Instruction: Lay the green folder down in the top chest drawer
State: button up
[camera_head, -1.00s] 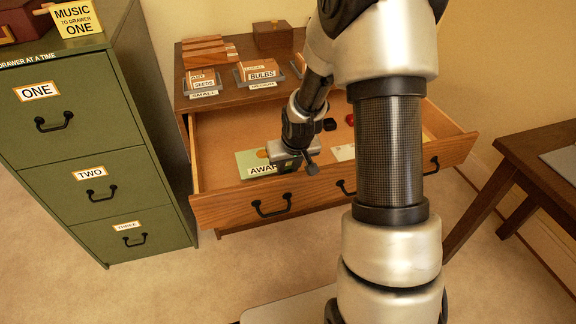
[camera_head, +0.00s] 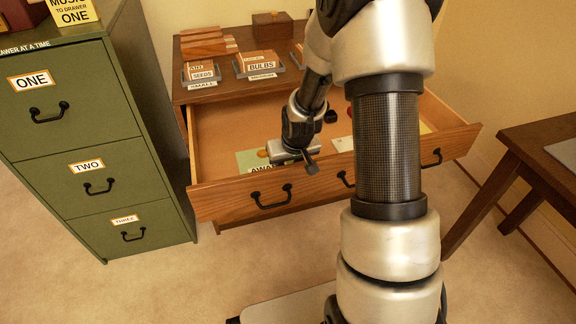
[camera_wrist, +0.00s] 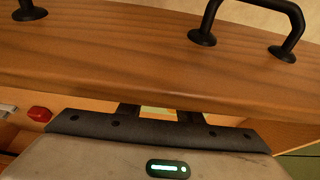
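The light green folder (camera_head: 247,160) is inside the open top drawer (camera_head: 221,130) of the wooden chest, close behind its front panel. Its label reads "AWA…"; the lower edge is hidden by the panel. My gripper (camera_head: 283,156) is at the folder's right side, low in the drawer, and appears shut on it. In the wrist view the finger bases show (camera_wrist: 158,112), somewhat apart; their tips and the grip are hidden behind the wooden drawer front (camera_wrist: 150,55). I cannot tell whether the folder touches the drawer bottom.
A white card (camera_head: 342,144) and a red object (camera_head: 349,116) lie in the drawer right of my gripper. Labelled trays, including BULBS (camera_head: 262,66), stand on the chest top. A green cabinet (camera_head: 75,130) stands left, a dark table (camera_head: 530,150) right.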

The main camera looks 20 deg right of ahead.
jog(key=shift+o, duration=1.3)
jog(key=p+v, duration=0.6)
jog(key=v, duration=1.1)
jog(key=shift+r, duration=0.25)
